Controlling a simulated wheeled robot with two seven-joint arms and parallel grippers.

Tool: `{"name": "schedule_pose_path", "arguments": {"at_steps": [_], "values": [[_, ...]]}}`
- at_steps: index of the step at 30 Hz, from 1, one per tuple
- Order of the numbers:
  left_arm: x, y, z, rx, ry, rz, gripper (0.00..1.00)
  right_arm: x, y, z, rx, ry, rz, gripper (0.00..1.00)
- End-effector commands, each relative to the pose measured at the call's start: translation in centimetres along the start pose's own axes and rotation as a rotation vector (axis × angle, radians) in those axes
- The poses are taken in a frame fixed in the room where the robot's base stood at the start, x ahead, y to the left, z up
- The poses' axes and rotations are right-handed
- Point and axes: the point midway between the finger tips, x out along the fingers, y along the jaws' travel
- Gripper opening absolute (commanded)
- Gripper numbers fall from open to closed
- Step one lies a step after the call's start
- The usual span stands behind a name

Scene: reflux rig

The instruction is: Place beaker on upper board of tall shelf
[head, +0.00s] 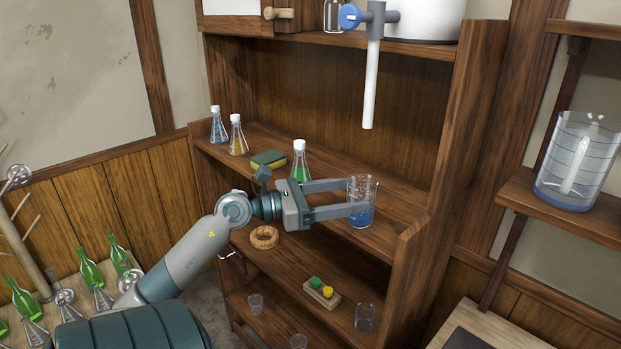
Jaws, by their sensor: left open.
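A glass beaker (364,219) with blue liquid stands upright at the right of the tall shelf's (410,204) broad middle board, near its front edge. My left gripper (357,196) reaches in from the left and is open, with its two fingers around the beaker, one behind and one in front. I cannot tell whether the fingers touch the glass. My right gripper is not in view.
Flasks with blue (218,128), yellow (237,138) and green (300,165) liquid and a sponge (268,160) stand on the same board. A white tap pipe (371,85) hangs above. A cork ring (264,237) and small glasses sit lower. A large beaker (577,165) stands on the right wall shelf.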

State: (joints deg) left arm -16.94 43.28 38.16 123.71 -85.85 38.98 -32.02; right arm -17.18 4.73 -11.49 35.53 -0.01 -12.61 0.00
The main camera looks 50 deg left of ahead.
Motion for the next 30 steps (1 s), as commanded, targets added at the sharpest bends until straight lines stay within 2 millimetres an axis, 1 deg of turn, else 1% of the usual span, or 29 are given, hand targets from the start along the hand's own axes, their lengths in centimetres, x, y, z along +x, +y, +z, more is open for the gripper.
{"name": "schedule_pose_path", "arguments": {"at_steps": [1,6,12,15,21,30], "values": [[-0.8,0.0,-0.5,0.0,0.0,0.001,0.66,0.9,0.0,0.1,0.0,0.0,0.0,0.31],[-3.5,0.0,-0.6,0.0,0.0,0.001,0.66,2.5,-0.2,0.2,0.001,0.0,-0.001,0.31],[-6.4,0.0,-0.4,0.001,0.0,0.002,0.66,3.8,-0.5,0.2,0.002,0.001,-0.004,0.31],[-7.4,0.0,-0.3,0.001,-0.001,0.002,0.66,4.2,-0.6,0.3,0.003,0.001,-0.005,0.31],[-8.4,0.0,-0.1,0.001,-0.001,0.0,0.66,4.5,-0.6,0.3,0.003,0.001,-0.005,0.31],[-8.5,0.0,0.0,0.001,-0.001,0.0,0.66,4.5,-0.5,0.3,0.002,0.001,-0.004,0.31]]}}
